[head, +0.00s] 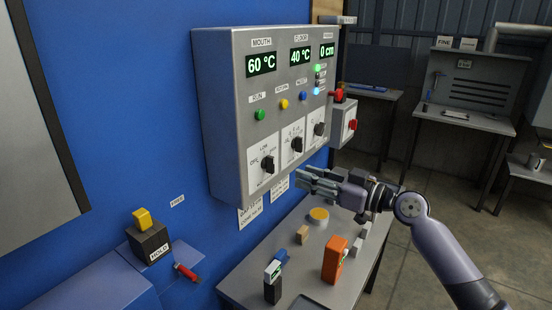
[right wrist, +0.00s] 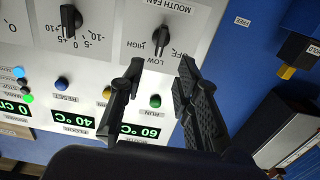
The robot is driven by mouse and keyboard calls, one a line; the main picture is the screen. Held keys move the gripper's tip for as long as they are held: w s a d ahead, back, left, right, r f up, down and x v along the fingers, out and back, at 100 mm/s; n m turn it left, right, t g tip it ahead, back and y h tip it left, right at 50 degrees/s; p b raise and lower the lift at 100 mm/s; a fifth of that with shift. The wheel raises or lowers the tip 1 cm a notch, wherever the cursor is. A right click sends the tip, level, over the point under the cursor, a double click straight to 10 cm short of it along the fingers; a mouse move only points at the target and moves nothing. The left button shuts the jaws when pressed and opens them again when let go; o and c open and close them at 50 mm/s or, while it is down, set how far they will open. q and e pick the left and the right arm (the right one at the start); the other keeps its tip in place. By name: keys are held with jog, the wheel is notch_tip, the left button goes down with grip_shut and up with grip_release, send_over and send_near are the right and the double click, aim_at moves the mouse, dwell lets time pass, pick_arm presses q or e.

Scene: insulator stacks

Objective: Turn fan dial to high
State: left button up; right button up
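The fan dial (right wrist: 161,38) is a black knob on a white plate marked MOUTH FAN, with OFF, LOW and HIGH around it. The right wrist view shows it upside down. Its long grip runs roughly toward LOW, but its exact setting is too small to read. In the head view the fan dial (head: 268,164) is the leftmost of three on the grey control box. My right gripper (head: 304,181) is right of the dial and slightly below it. In the right wrist view its two fingers (right wrist: 158,88) are apart and empty, with the dial beyond their tips. My left gripper is not in view.
The control box (head: 218,100) juts from the blue wall, with two more dials, coloured buttons and displays. A red-knobbed box (head: 343,124) is at its right. Below, a grey table (head: 246,277) holds an orange device (head: 334,259) and small blocks. Open floor lies right.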

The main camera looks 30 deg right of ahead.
aim_at(274, 164)
jog(key=p+x, duration=0.4)
jog(key=x, duration=0.4)
jog(key=shift+w+a+r, duration=0.15)
jog(key=shift+w, duration=0.2)
jog(key=shift+w+a, duration=0.25)
jog(key=shift+w, duration=0.25)
jog(key=shift+c, duration=0.4)
grip_shut()
